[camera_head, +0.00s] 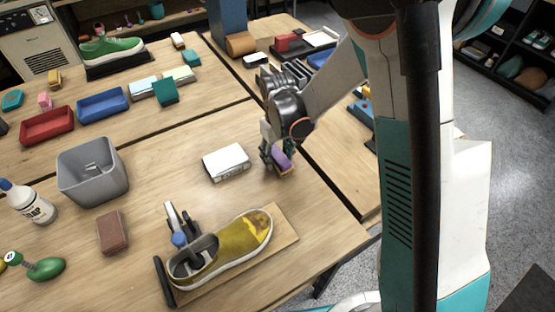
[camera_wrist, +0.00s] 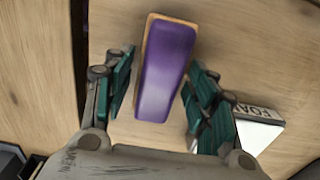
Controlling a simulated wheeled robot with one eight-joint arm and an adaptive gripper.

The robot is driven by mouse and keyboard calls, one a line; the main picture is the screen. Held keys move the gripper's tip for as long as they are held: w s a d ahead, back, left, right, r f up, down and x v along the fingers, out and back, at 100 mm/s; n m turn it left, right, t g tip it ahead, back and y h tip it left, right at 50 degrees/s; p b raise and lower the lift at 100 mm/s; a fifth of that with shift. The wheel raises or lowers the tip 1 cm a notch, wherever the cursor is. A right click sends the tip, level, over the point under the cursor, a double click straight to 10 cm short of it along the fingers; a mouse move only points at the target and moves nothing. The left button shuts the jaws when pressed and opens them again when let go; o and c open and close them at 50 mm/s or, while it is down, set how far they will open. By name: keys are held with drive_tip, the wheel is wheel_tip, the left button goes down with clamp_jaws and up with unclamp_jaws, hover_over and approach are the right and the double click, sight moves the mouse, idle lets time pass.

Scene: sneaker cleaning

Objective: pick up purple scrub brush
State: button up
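The purple scrub brush (camera_head: 281,159) lies on the wooden table toward its right edge, to the right of a white box. In the wrist view the brush (camera_wrist: 164,70) shows a purple top with a tan rim and lies lengthwise between the fingers. My gripper (camera_wrist: 160,88) is open, with one teal-padded finger on each side of the brush. Gaps show between the brush and both fingers. In the head view my gripper (camera_head: 277,155) is at the brush from above and hides part of it.
A white box (camera_head: 226,162) stands close by on the left; it also shows in the wrist view (camera_wrist: 257,130). A yellow sneaker (camera_head: 232,247) on a holder is in front. A grey bin (camera_head: 92,173) and a brown block (camera_head: 112,232) are farther left. A table gap runs behind.

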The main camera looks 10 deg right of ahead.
sight(277, 154)
drive_tip(key=c, duration=0.6)
drive_tip(key=shift+o, duration=0.2)
drive_tip(key=shift+r, duration=0.15)
wheel_tip(277, 154, up, 20)
drive_tip(key=p, duration=0.5)
drive_tip(key=shift+p, duration=0.3)
